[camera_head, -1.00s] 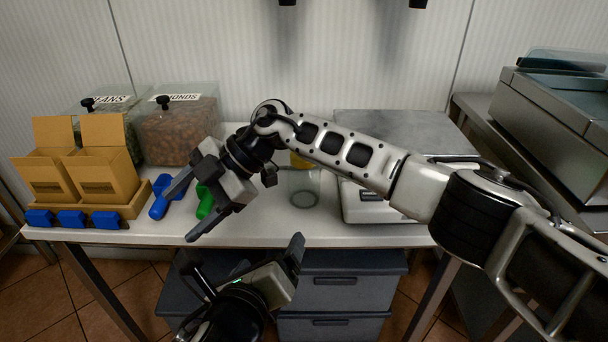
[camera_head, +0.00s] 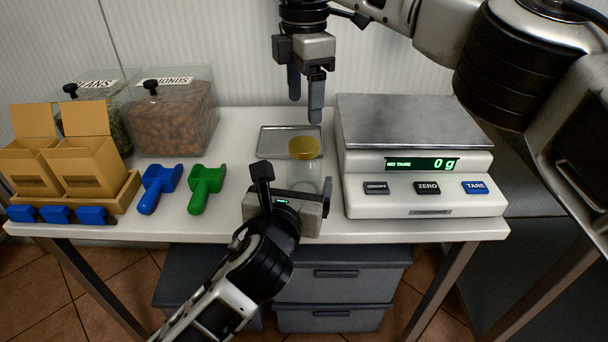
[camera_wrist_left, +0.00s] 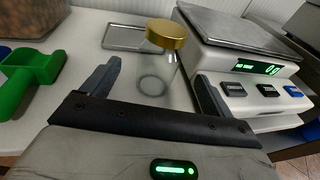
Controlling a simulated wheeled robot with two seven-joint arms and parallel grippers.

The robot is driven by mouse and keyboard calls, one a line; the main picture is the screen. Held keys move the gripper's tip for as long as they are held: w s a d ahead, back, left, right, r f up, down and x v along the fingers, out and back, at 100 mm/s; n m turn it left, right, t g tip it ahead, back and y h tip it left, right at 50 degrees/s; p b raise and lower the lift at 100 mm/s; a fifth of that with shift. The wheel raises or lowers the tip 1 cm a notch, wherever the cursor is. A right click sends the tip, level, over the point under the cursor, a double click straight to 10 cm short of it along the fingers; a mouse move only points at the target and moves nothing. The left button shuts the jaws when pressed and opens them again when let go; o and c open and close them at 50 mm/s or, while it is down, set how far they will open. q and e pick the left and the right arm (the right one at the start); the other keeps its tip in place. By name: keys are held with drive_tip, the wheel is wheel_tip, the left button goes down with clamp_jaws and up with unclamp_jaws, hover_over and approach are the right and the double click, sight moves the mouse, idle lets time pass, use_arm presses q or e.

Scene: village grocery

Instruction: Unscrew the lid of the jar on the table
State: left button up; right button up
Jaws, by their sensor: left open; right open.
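The clear glass jar (camera_head: 305,176) stands upright on the white table, with a gold lid (camera_head: 304,148) on top. The jar also shows in the left wrist view (camera_wrist_left: 155,75), with its lid (camera_wrist_left: 167,33) seated on it. My left gripper (camera_head: 295,184) is open at the front of the jar, its fingers spread to either side and pointing toward it. In the left wrist view the jar appears beyond the fingertips, between them. My right gripper (camera_head: 305,105) is open and points down above the lid, apart from it. The jar's lower front is partly hidden by my left gripper.
A metal tray (camera_head: 270,143) lies behind the jar. A scale (camera_head: 425,196) reading 0 g stands close on the right. Green (camera_head: 205,188) and blue (camera_head: 160,186) scoops lie to the left, beside cardboard boxes (camera_head: 97,172). Clear bins (camera_head: 173,113) stand at the back left.

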sight(304, 164)
use_arm(q)
drive_tip(key=x, duration=0.7)
drive_tip(key=shift+w+f, duration=0.1)
drive_tip(key=shift+w, duration=0.15)
drive_tip(key=c, duration=1.5)
clamp_jaws()
use_arm(e)
drive_tip(key=shift+c, duration=1)
drive_tip(key=m, duration=0.8)
drive_tip(key=shift+f+m, duration=0.1)
drive_tip(key=shift+m, duration=0.2)
drive_tip(key=shift+f, duration=3.95)
